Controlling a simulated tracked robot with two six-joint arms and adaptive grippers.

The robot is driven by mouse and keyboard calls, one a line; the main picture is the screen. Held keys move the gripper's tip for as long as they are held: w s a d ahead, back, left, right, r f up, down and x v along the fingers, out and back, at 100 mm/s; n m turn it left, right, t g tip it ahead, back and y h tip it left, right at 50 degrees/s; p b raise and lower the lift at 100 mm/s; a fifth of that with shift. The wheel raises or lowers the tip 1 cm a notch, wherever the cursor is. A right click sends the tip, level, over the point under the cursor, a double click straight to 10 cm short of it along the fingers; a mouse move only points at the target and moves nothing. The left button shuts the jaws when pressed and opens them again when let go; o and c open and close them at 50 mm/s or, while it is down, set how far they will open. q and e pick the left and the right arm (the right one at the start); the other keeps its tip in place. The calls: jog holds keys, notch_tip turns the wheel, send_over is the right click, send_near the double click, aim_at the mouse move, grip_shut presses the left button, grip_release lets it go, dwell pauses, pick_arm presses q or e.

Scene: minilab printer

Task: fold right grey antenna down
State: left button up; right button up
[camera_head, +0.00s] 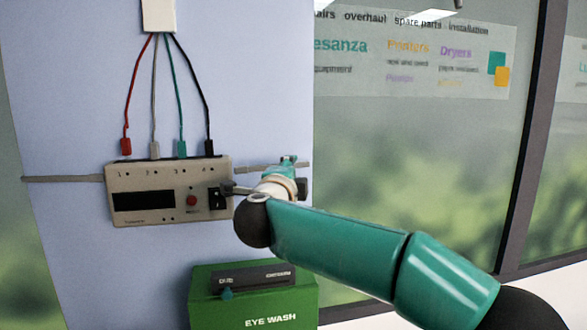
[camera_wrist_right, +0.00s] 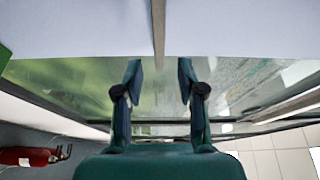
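The beige device (camera_head: 165,190) with a display, a red button and a black switch is mounted on a pale blue panel. Its right grey antenna (camera_head: 245,170) sticks out sideways to the right, about level, passing behind my right gripper. The left grey antenna (camera_head: 62,179) sticks out level to the left. My right gripper (camera_head: 290,168) is at the right antenna, partly hidden by its own arm. In the right wrist view my right gripper (camera_wrist_right: 160,75) is open, with the antenna (camera_wrist_right: 159,30) running down between its fingertips; contact cannot be told. My left gripper is out of view.
Red, grey, teal and black cables (camera_head: 180,105) hang from a white box (camera_head: 158,15) to the device's top. A green eye wash box (camera_head: 255,300) sits below. Windows (camera_head: 420,170) lie to the right. A red fire extinguisher (camera_wrist_right: 28,157) shows in the wrist view.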

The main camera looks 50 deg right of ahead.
jog(key=v, duration=0.6)
jog(key=shift+s+a, duration=0.1)
